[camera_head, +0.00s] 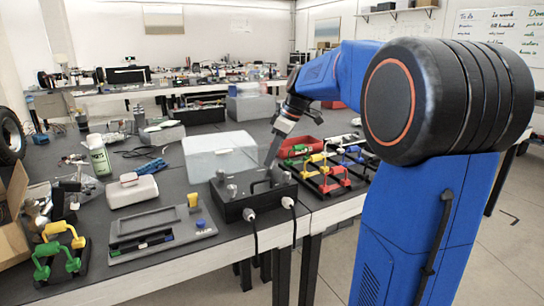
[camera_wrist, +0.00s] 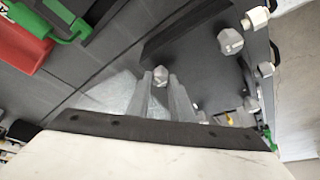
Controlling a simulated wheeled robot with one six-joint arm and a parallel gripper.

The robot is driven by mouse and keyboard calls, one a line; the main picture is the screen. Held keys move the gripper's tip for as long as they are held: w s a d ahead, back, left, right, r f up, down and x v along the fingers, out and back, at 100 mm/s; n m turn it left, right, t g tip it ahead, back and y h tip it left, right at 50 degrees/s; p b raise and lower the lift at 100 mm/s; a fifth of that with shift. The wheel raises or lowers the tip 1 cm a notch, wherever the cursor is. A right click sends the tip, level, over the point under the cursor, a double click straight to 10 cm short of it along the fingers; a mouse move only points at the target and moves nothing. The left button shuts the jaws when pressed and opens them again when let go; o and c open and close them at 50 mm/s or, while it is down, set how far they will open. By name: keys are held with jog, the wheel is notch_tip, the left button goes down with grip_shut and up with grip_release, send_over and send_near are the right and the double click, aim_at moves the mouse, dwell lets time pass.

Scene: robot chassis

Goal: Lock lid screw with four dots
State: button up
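The black box with a dark lid (camera_head: 252,194) stands near the table's front edge in the head view. In the wrist view, its dark top (camera_wrist: 195,45) carries several grey screw knobs. One grey screw knob (camera_wrist: 160,75) shows between my fingertips. Dots on the knobs are too small to read. My gripper (camera_head: 270,162) points down at the box's far side. In the wrist view, its two grey fingers (camera_wrist: 161,82) stand apart, one on each side of the knob; contact is not clear.
A translucent bin (camera_head: 219,155) stands behind the box. Colored handled racks (camera_head: 325,178) are close on its right, with a red tray (camera_head: 300,147) behind them. A grey panel (camera_head: 160,234) lies to the left. Two cables hang from the box's front.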

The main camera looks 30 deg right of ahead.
grip_shut()
jog(key=m, duration=0.1)
jog(key=m+t+h, duration=0.1)
jog(key=m, duration=0.1)
jog(key=shift+s+a+m, duration=0.1)
jog(key=shift+a+m, duration=0.1)
jog(key=shift+m, duration=0.1)
jog(key=m+h, duration=0.2)
jog(key=m, duration=0.3)
jog(key=shift+a+m, duration=0.15)
jog(key=shift+m, duration=0.15)
jog(key=m+h, duration=0.2)
jog(key=m, duration=0.2)
jog(key=shift+a, duration=0.15)
jog(key=shift+m+g+h, duration=0.25)
jog(key=shift+m+h, duration=0.15)
jog(key=shift+m, duration=0.85)
jog(key=shift+m+g+h, duration=0.25)
jog(key=shift+m+h, duration=0.15)
jog(key=shift+m, duration=0.85)
